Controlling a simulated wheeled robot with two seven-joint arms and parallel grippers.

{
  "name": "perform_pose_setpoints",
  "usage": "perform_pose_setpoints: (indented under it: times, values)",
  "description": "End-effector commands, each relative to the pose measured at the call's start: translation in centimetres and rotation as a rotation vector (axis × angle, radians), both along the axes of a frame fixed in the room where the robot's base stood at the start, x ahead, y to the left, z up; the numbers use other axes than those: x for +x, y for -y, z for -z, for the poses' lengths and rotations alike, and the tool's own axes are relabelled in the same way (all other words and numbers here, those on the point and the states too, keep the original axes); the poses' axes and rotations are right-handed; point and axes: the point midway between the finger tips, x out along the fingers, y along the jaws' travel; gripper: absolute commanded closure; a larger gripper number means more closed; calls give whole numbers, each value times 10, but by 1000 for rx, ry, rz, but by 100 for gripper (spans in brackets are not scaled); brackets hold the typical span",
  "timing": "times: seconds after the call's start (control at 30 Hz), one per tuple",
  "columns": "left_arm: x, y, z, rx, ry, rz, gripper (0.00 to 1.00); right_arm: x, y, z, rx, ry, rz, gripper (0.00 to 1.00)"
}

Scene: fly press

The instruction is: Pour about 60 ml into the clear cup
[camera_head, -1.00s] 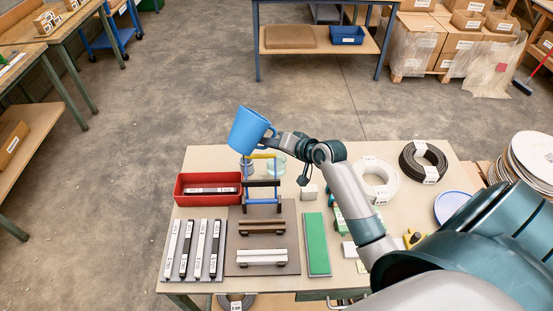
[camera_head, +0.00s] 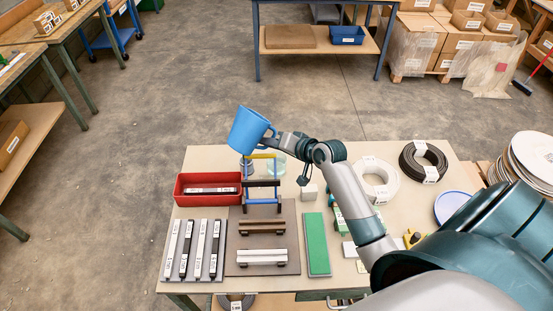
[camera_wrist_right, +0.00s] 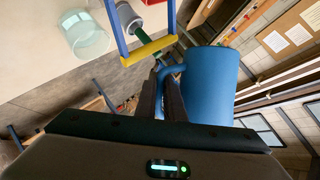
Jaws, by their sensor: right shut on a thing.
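A blue mug-shaped jug (camera_head: 248,129) is held in the air above the back of the table, leaning in the head view. My right gripper (camera_head: 274,138) is shut on its handle; the wrist view shows the jug (camera_wrist_right: 209,88) beside the fingers (camera_wrist_right: 166,95). The inside of the jug and any liquid in it are hidden. The clear cup (camera_head: 278,164) stands on the table below, slightly right of the jug. The wrist view shows the cup (camera_wrist_right: 85,36) apart from the jug. I cannot tell whether it holds liquid. My left gripper is not in view.
A small press with a blue frame and yellow bar (camera_head: 262,156) stands close below the jug, near a grey cylinder (camera_wrist_right: 128,16). A red tray (camera_head: 182,199) lies left. Bars, a green strip (camera_head: 316,245) and cable coils (camera_head: 374,190) occupy the table.

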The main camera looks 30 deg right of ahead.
Motion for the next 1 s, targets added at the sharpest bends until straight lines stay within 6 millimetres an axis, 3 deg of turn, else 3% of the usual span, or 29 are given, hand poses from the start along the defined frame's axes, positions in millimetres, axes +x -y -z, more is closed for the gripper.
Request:
perform_pose_setpoints:
  times: [0.37, 0.63, 1.0]
  values:
    - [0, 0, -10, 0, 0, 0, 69, 0, 3, -3, -78, 12, 0, 100]
    - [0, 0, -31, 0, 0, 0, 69, 0, 3, -11, -227, 32, 2, 100]
    - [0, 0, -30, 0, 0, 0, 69, 0, 0, -18, -473, 64, 9, 100]
